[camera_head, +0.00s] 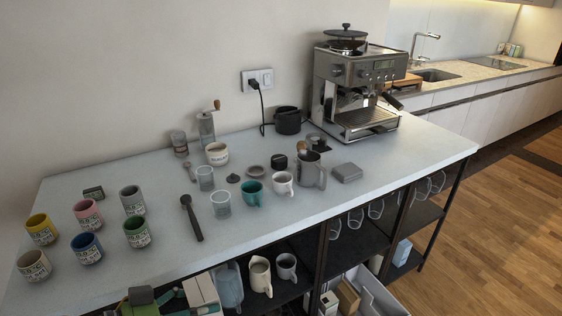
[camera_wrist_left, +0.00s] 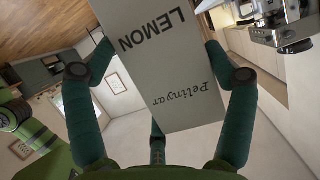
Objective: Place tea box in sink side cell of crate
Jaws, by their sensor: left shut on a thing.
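My left gripper (camera_wrist_left: 158,50) is shut on the tea box (camera_wrist_left: 165,85), a pale box printed LEMON and Pelinyar. In the head view, the gripper (camera_head: 172,297) and the white tea box (camera_head: 203,293) show at the bottom edge, in front of the shelf unit. A white crate (camera_head: 384,292) shows partly at the bottom, low beside the shelf, with small boxes (camera_head: 348,297) at its left. Its cells are mostly cut off by the frame. The sink (camera_head: 436,75) is at the back right. My right gripper is out of view.
The counter (camera_head: 300,215) holds several mugs, cups and tins, with an espresso machine (camera_head: 355,85) at its back right. Wooden floor (camera_head: 485,230) is open at right.

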